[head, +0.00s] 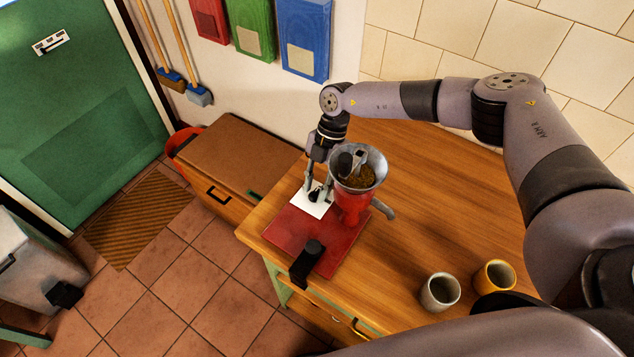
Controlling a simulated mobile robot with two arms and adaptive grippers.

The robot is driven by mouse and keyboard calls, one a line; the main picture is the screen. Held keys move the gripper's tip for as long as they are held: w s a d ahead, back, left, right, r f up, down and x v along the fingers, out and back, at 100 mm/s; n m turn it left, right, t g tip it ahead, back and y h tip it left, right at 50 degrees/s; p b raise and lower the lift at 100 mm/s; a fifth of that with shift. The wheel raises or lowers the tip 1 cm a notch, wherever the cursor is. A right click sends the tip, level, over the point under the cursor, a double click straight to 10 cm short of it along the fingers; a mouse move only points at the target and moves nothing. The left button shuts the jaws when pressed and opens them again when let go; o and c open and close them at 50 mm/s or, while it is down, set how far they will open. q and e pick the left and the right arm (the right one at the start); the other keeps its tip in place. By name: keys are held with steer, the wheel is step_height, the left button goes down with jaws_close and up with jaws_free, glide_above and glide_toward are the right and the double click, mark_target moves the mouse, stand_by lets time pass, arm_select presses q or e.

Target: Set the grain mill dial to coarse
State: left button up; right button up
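The grain mill (351,203) is red, with a grey metal funnel hopper holding brown grain, and stands on a red base (300,236) on the wooden worktop. A white dial plate (304,208) lies at the left of the mill body, with a small dark dial knob (315,195) on it. Its markings are too small to read. My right gripper (317,192) points down over the plate, its fingers on either side of the knob. I cannot tell whether they press on it. The hopper stands close to the right of the gripper. My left gripper is out of view.
A grey cup (440,292) and a yellow-rimmed cup (494,277) stand at the worktop's right front. A black clamp or handle (306,262) sits at the base's front edge. A brown-lidded chest (232,160) is left of the worktop. The worktop behind the mill is clear.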

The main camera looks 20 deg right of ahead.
steer(key=shift+c, duration=0.5)
jaws_close()
